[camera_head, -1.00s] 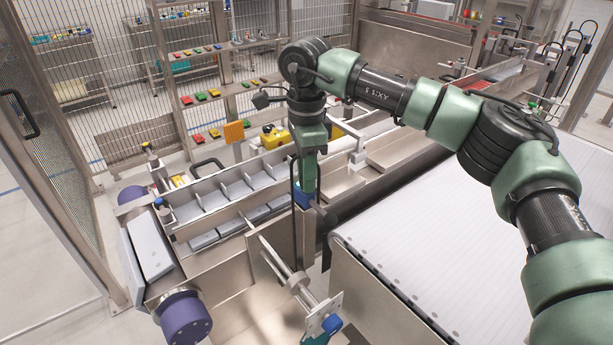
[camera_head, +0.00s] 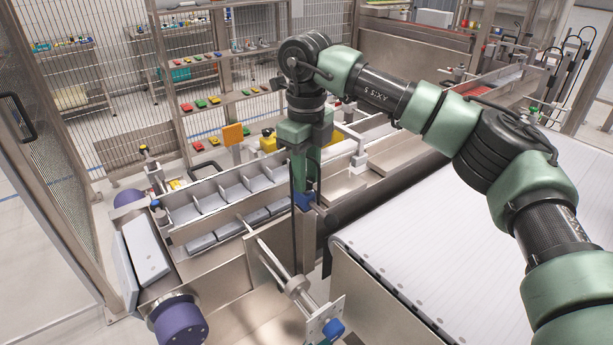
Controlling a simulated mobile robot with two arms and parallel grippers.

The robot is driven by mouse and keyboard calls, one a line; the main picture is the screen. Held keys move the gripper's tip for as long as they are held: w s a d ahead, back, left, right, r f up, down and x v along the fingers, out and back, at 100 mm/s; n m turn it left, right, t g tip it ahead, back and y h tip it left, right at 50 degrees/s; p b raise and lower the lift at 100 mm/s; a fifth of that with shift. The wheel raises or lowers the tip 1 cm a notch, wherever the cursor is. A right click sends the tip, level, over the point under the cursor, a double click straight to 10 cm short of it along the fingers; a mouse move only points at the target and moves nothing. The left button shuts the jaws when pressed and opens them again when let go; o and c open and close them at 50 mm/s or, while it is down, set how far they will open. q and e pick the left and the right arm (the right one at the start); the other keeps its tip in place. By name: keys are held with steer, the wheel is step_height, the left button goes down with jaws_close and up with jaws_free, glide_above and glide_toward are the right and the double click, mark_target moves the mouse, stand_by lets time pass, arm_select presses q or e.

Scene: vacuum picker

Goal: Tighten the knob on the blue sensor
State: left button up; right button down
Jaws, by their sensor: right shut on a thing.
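The knob itself is hidden by the fingers. My left gripper is not in view.
A white conveyor belt (camera_head: 440,235) fills the right side, with a black roller (camera_head: 365,192) at its end. A divided metal tray (camera_head: 215,200) lies left of the gripper. A purple motor (camera_head: 181,322) and a wire-mesh fence (camera_head: 60,140) stand at the left.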

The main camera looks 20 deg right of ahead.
steer(key=shift+r+m, duration=0.1)
steer(key=shift+m, duration=1.4)
steer(key=shift+b, duration=0.3)
steer(key=c, duration=1.1)
jaws_free()
step_height(320, 180, up, 8)
steer(key=shift+f+b, duration=0.1)
steer(key=shift+b, duration=0.4)
